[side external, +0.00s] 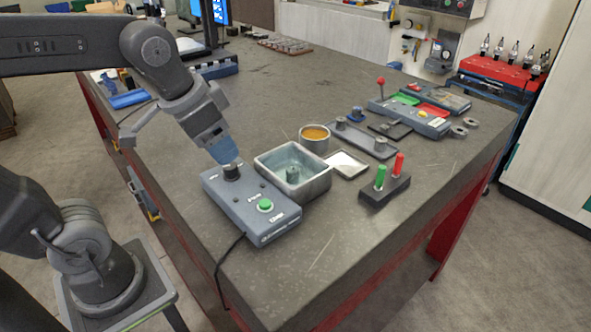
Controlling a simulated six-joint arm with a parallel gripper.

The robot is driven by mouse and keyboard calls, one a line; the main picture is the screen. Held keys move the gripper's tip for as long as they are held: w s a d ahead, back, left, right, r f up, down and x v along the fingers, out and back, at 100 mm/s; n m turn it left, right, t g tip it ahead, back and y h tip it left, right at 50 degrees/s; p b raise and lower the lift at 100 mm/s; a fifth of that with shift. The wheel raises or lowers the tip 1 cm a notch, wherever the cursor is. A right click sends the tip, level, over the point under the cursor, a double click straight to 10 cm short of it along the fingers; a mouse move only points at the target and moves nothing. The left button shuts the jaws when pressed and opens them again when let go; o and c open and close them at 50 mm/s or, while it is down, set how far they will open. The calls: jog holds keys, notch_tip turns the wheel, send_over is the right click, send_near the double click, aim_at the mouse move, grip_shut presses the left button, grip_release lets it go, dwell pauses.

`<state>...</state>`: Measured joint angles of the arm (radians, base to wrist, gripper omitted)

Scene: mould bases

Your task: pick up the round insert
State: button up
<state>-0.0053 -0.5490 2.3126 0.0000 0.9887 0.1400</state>
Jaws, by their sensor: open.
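The gap between the fingers is hard to see.
A round metal cup (314,139) with an amber inside stands behind the metal box. A small white-topped tray (347,164) and a block with green and red handles (386,190) are to the right. More fixtures (410,115) stand farther back. The bench's left middle is clear.

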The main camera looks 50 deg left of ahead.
jog(key=w+r+m+g, duration=0.1)
jog(key=w+m+g, duration=0.15)
jog(key=w, duration=0.65)
jog(key=m+g, duration=0.2)
jog(key=m, duration=0.1)
send_over(293, 169)
notch_tip(293, 169, down, 2)
notch_tip(293, 169, down, 8)
jog(key=shift+w+r, duration=0.1)
jog(key=shift+w, duration=0.05)
jog(key=shift+f, duration=3.1)
jog(key=shift+r, duration=0.1)
jog(key=c, duration=1.1)
